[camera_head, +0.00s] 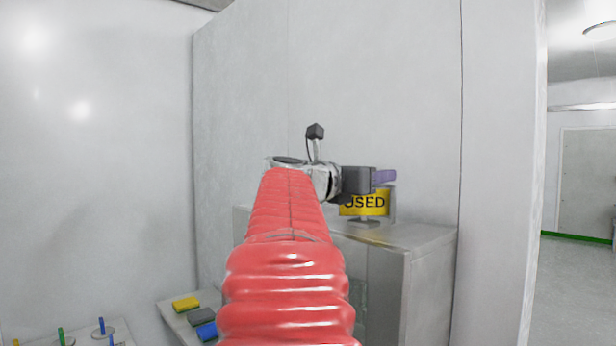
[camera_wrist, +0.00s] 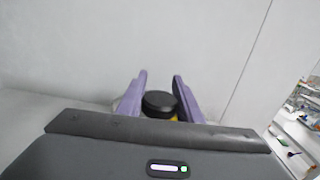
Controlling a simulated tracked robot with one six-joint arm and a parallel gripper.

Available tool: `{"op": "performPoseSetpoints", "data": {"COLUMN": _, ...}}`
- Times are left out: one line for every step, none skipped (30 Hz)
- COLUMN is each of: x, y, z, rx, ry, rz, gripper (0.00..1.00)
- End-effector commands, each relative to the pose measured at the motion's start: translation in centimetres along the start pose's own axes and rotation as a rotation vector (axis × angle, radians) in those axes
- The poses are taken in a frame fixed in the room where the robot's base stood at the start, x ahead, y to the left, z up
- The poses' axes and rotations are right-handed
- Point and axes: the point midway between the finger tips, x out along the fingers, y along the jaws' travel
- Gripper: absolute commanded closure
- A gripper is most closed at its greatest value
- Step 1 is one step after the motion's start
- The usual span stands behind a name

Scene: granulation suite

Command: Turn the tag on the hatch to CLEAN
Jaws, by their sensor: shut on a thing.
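The tag (camera_head: 365,205) is a yellow plate with black letters reading USED, its left end partly hidden by my arm. It stands on a small round foot on top of the grey hatch housing (camera_head: 430,237). In the wrist view a round black knob (camera_wrist: 159,102) sits above a sliver of yellow. My gripper (camera_head: 385,177) is right over the tag. Its purple fingers, also in the wrist view (camera_wrist: 160,84), lie on either side of the knob and are shut on it. The hatch front is mostly hidden behind my red arm.
At the lower left a shelf holds a yellow block (camera_head: 186,303), a grey block (camera_head: 202,316) and a blue block (camera_head: 207,331). Several coloured pegs (camera_head: 102,327) stand further left. A pale wall stands close behind the tag. Open floor (camera_head: 575,275) shows at the right.

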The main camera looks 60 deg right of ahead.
Motion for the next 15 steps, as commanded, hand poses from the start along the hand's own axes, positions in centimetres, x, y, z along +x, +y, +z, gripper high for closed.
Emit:
{"op": "performPoseSetpoints", "data": {"x": -0.03, "y": -0.20, "z": -0.09, "rx": 0.002, "ry": 0.003, "rz": 0.019, "gripper": 0.90}}
{"op": "performPoseSetpoints", "data": {"x": -0.02, "y": -0.17, "z": -0.09, "rx": 0.002, "ry": 0.003, "rz": 0.035, "gripper": 0.90}}
{"op": "performPoseSetpoints", "data": {"x": -0.02, "y": -0.06, "z": -0.12, "rx": 0.001, "ry": 0.003, "rz": 0.057, "gripper": 0.90}}
{"op": "performPoseSetpoints", "data": {"x": -0.02, "y": 0.04, "z": -0.13, "rx": 0.001, "ry": 0.003, "rz": 0.074, "gripper": 0.90}}
{"op": "performPoseSetpoints", "data": {"x": -0.02, "y": 0.07, "z": -0.11, "rx": 0.002, "ry": 0.003, "rz": 0.090, "gripper": 0.90}}
{"op": "performPoseSetpoints", "data": {"x": -0.02, "y": 0.11, "z": -0.08, "rx": 0.002, "ry": 0.002, "rz": 0.110, "gripper": 0.90}}
{"op": "performPoseSetpoints", "data": {"x": -0.03, "y": 0.18, "z": -0.10, "rx": 0.002, "ry": 0.003, "rz": 0.126, "gripper": 0.90}}
{"op": "performPoseSetpoints", "data": {"x": -0.04, "y": 0.28, "z": -0.13, "rx": 0.001, "ry": 0.003, "rz": 0.142, "gripper": 0.90}}
{"op": "performPoseSetpoints", "data": {"x": -0.02, "y": 0.36, "z": -0.14, "rx": 0.001, "ry": 0.003, "rz": 0.160, "gripper": 0.90}}
{"op": "performPoseSetpoints", "data": {"x": -0.02, "y": 0.38, "z": -0.14, "rx": 0.002, "ry": 0.003, "rz": 0.172, "gripper": 0.90}}
{"op": "performPoseSetpoints", "data": {"x": -0.03, "y": 0.45, "z": -0.13, "rx": 0.002, "ry": 0.003, "rz": 0.186, "gripper": 0.90}}
{"op": "performPoseSetpoints", "data": {"x": -0.07, "y": 0.53, "z": -0.09, "rx": 0.001, "ry": 0.002, "rz": 0.202, "gripper": 0.90}}
{"op": "performPoseSetpoints", "data": {"x": -0.07, "y": 0.55, "z": -0.09, "rx": 0.002, "ry": 0.003, "rz": 0.213, "gripper": 0.90}}
{"op": "performPoseSetpoints", "data": {"x": -0.07, "y": 0.60, "z": -0.10, "rx": 0.003, "ry": 0.003, "rz": 0.224, "gripper": 0.90}}
{"op": "performPoseSetpoints", "data": {"x": -0.06, "y": 0.63, "z": -0.11, "rx": 0.001, "ry": 0.002, "rz": 0.237, "gripper": 0.90}}
